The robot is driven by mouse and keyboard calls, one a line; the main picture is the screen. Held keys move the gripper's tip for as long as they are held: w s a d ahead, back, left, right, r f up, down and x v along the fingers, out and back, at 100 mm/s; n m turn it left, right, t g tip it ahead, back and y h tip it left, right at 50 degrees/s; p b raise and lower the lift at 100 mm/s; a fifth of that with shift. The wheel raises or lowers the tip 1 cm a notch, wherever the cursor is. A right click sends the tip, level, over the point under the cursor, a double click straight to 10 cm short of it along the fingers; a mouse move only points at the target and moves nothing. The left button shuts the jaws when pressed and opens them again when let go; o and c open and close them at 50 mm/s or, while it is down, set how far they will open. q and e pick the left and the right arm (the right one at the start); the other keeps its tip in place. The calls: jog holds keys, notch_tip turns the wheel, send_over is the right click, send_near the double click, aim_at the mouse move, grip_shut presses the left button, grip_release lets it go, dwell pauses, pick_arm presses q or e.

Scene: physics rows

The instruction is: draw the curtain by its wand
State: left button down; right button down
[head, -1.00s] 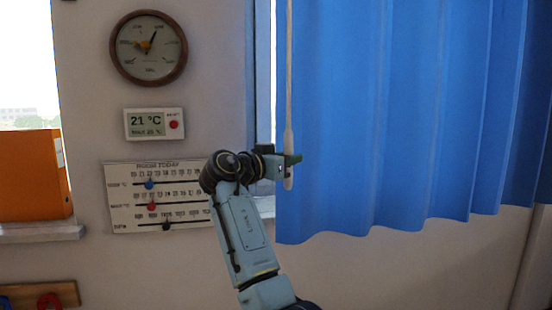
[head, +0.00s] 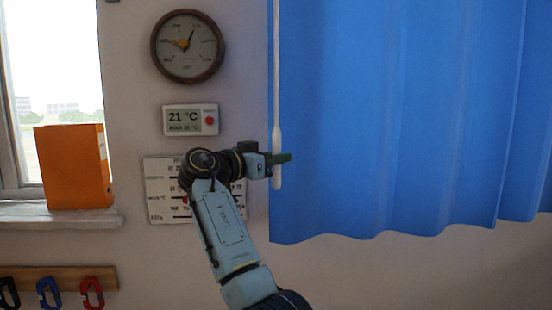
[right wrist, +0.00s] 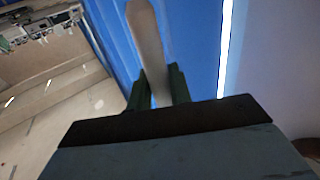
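The blue curtain (head: 390,120) hangs over the right half of the head view, with its left edge by the wand. The white wand (head: 277,90) hangs upright along that edge, with a thicker lower handle. My right gripper (head: 277,160) is at the handle, its dark green fingers on both sides of it. In the right wrist view the wand (right wrist: 147,40) passes between the two fingers (right wrist: 158,88), which look closed on it. The curtain also shows behind it there (right wrist: 190,40). My left gripper is not in view.
On the wall left of the curtain are a round dial (head: 187,46), a digital thermometer (head: 190,120) and a slider board (head: 160,190), partly behind my right arm. An orange binder (head: 75,168) stands on the sill (head: 60,215). A hook rail (head: 65,275) is below.

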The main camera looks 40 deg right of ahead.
jog(key=c, duration=1.3)
grip_release()
jog(key=shift+w+a, duration=0.15)
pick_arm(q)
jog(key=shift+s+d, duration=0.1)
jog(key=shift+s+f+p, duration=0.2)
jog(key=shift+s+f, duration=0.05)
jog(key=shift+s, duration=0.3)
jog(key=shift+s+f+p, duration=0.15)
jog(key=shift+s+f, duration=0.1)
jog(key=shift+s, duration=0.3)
pick_arm(e)
jog(key=a, duration=1.3)
jog(key=shift+s+a, duration=0.15)
jog(key=shift+s, duration=0.25)
